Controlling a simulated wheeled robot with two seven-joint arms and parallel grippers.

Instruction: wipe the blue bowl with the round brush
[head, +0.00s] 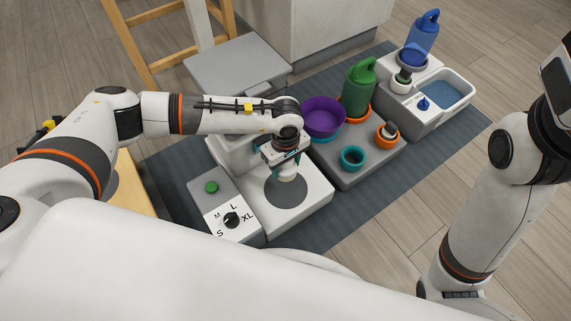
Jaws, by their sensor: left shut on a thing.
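My left gripper (284,154) is over the white machine with the round grey pad. It is shut on a small pale, rounded thing (287,173), partly hidden by the fingers; I cannot tell for sure that it is the round brush. A blue bowl-shaped piece (412,59) sits at the back right, stacked above a small green-and-white piece, well away from this gripper. A light blue rim also shows under a purple bowl (322,115), nearer the gripper. My right arm stands at the right; its gripper is not in view.
The white machine (315,195) has a size dial (231,220) and green button. A grey tray (365,175) holds a green jug (358,88), teal cup (352,158) and orange cup (387,134). A water basin (466,84) stands behind. The dark mat (400,170) is bare at front right.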

